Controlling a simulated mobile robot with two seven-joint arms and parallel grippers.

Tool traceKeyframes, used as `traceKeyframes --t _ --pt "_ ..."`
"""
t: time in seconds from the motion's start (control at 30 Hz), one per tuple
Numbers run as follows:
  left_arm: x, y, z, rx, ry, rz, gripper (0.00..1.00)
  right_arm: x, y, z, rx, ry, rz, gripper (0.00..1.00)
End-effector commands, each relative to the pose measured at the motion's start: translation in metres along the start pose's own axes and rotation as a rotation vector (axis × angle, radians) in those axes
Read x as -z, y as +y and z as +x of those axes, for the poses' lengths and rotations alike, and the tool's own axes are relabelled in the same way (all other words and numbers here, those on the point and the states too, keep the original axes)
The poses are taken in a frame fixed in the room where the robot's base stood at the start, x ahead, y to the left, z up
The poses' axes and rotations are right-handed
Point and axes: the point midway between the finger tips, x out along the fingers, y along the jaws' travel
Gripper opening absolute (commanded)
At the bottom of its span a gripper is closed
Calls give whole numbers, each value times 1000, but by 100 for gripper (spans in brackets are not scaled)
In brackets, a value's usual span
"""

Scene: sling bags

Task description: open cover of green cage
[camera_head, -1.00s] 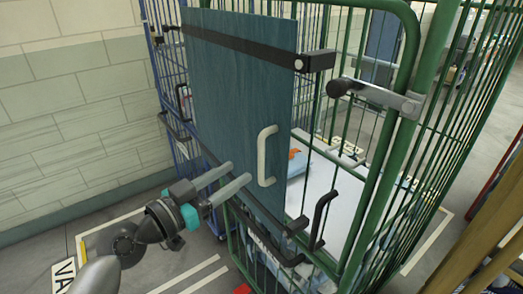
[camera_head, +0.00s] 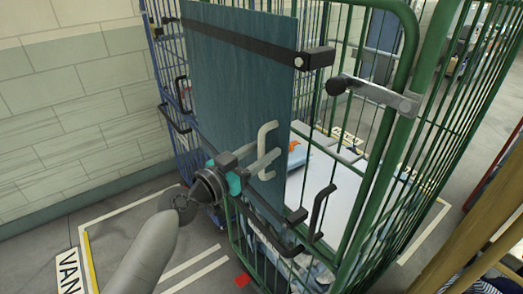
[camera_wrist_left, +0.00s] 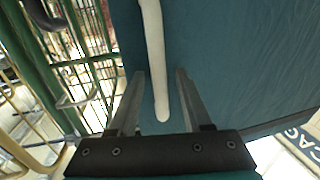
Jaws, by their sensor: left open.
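The cover is a flat teal-blue panel (camera_head: 235,85) standing upright at the front of the green wire cage (camera_head: 408,50). A dark bar crosses it near the top. A pale handle (camera_head: 263,133) sits on its lower right part. My left gripper (camera_head: 267,152) is at the handle's lower part, with its fingers pointing at the panel. In the left wrist view the handle (camera_wrist_left: 152,35) runs down between the two open fingers (camera_wrist_left: 160,78). The fingers stand apart from it on both sides. My right gripper is not in view.
A metal latch (camera_head: 375,93) with a black knob is on the cage's top right post. A black handle (camera_head: 322,212) sits low on the cage front. A blue cage (camera_head: 163,60) stands behind left. A brown wooden frame (camera_head: 470,235) is at the right.

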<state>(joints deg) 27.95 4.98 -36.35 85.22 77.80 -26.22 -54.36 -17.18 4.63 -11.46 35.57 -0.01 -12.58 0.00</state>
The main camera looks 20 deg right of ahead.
Motion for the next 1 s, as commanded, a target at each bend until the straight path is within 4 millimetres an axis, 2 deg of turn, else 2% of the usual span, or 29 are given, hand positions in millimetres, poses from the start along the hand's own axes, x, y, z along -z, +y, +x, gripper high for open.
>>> traceKeyframes --t 0.07,0.4,0.5,1.0 --pt "0 0 0 0 0 0 47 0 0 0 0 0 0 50" --pt "0 0 0 0 0 0 9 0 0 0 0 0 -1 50" --pt "0 0 0 0 0 0 0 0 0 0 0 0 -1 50" --pt "0 0 0 0 0 0 0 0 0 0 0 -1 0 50"
